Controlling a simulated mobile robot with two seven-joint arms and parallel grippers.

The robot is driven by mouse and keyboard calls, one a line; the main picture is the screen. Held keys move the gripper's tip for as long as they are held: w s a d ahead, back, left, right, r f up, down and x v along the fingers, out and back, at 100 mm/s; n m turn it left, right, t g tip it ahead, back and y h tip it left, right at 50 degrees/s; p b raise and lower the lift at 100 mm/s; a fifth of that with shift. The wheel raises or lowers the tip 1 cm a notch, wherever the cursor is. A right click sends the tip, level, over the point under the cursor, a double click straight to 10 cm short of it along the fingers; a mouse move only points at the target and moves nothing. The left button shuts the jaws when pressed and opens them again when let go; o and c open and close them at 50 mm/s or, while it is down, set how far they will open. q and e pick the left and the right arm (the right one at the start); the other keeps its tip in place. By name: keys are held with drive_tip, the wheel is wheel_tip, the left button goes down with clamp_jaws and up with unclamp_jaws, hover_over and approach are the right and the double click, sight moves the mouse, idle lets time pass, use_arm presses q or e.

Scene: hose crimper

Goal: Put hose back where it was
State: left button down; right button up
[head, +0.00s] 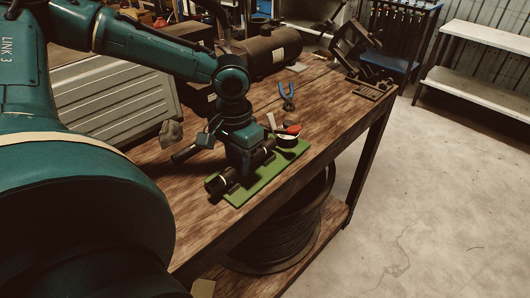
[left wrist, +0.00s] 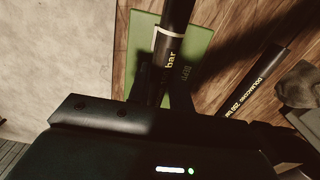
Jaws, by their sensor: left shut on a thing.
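A black hose (head: 222,183) with a pale band lies along the length of a green mat (head: 240,198) on the wooden bench. My left gripper (head: 243,174) points down over the mat and is shut on this hose. In the left wrist view the hose (left wrist: 170,45) runs up between the fingers, with the green mat (left wrist: 200,52) behind it. I cannot tell whether the hose touches the mat. A second black hose (head: 185,154) lies on the bare wood left of the mat; its printed lettering shows in the left wrist view (left wrist: 255,85). My right gripper is out of view.
On the mat's far end are a small round tin (head: 288,140) and a red-handled thing (head: 294,130). A grey lump, perhaps a rag (head: 171,134), is by the second hose. A large cable spool (head: 285,240) stands under the bench.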

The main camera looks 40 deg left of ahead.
use_arm(q)
drive_tip(key=shift+r+p, duration=2.15)
drive_tip(key=shift+r, duration=0.35)
